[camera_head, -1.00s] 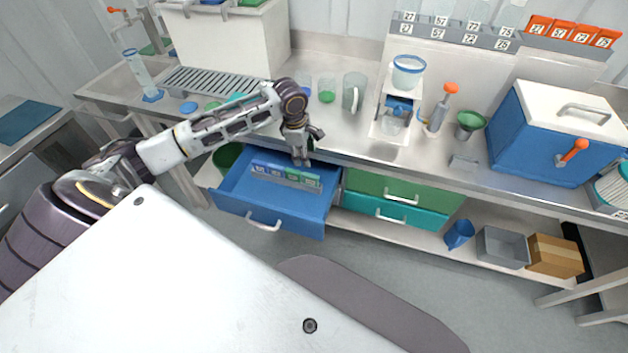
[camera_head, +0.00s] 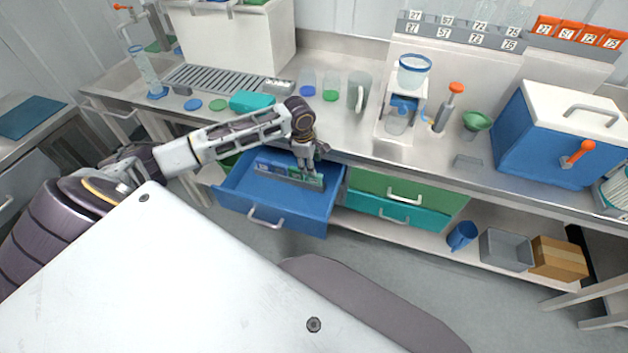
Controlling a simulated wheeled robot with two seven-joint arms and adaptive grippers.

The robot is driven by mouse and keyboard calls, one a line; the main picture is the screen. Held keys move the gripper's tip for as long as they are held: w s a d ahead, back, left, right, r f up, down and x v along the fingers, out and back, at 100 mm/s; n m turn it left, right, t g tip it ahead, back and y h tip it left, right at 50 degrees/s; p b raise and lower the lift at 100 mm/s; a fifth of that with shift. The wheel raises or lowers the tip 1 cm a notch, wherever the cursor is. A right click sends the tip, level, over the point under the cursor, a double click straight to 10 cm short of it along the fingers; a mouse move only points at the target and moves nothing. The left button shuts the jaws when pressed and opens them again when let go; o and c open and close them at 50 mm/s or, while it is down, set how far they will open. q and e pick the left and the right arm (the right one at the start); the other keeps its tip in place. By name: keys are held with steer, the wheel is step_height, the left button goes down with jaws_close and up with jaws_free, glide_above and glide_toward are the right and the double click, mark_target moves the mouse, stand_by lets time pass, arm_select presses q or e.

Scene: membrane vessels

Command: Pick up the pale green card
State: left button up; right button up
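A row of small cards (camera_head: 277,168) in blue, teal and green stands in a grey rack (camera_head: 285,178) inside the open blue drawer (camera_head: 255,197). A green card (camera_head: 314,180) shows at the right end of the row, partly hidden; I cannot tell for sure which card is the pale green one. My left gripper (camera_head: 308,164) points down over the right part of the row, close to the card tops. Its fingers are small and overlap the cards, so I cannot tell whether they are open or touching a card. My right gripper is not in view.
The counter's front edge (camera_head: 400,163) lies just behind and above the drawer. Shut green (camera_head: 430,192) and teal (camera_head: 365,205) drawer fronts sit to the right. A teal block (camera_head: 252,101), cylinders and a glass mug (camera_head: 359,90) stand on the counter.

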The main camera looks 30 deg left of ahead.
mark_target(314, 181)
arm_select(q)
steer(key=shift+w+f, duration=0.1)
steer(key=shift+f, duration=1)
steer(key=shift+w+d+f+b, duration=0.1)
steer(key=shift+w+f, duration=0.05)
steer(key=shift+f, duration=0.7)
steer(key=shift+w+d+f+b, duration=0.1)
steer(key=shift+w+f, duration=0.05)
steer(key=shift+f, duration=0.65)
steer(key=shift+w+d+f+b, duration=0.1)
steer(key=shift+w+f, duration=0.05)
steer(key=shift+f, duration=0.7)
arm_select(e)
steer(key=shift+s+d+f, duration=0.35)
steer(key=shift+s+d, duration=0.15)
arm_select(q)
steer(key=shift+c, duration=0.5)
jaws_close()
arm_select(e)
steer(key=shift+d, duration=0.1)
